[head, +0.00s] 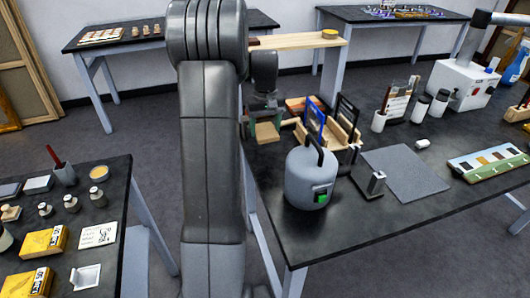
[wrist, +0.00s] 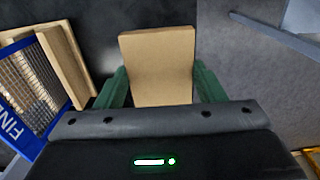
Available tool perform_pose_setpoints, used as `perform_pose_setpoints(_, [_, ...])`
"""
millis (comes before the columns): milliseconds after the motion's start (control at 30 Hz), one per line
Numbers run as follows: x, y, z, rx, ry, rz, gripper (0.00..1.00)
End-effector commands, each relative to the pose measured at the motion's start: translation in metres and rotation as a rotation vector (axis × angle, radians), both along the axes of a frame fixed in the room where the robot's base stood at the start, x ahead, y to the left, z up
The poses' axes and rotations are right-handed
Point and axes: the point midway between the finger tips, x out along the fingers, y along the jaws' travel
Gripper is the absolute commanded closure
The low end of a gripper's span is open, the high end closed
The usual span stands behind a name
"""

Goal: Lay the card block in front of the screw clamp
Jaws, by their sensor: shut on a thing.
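The card block (head: 267,132) is a plain tan slab. It also shows in the wrist view (wrist: 158,62), held between the two green fingers.
The grey canister (head: 311,182) with a black handle stands near the table's front edge. A wooden rack (head: 343,134) with framed screens stands behind it; a blue-framed screen (wrist: 38,85) is close left of my gripper. A grey mat (head: 408,174) lies bare to the right.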

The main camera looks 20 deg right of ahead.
Motion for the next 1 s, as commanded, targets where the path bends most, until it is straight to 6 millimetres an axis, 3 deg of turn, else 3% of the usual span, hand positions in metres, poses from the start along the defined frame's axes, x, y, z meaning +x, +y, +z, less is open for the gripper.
perform_pose_setpoints(200, [-0.001, 0.001, -0.041, 0.002, 0.005, 0.000, 0.60])
perform_pose_setpoints(367, [0.000, 0.001, -0.052, 0.001, 0.002, 0.000, 0.60])
perform_pose_setpoints(600, [0.000, 0.001, -0.083, 0.001, 0.004, 0.000, 0.60])
perform_pose_setpoints(967, [0.000, 0.001, -0.089, 0.000, 0.001, 0.000, 0.60])
perform_pose_setpoints(1000, [0.000, 0.001, -0.090, 0.000, 0.001, 0.000, 0.35])
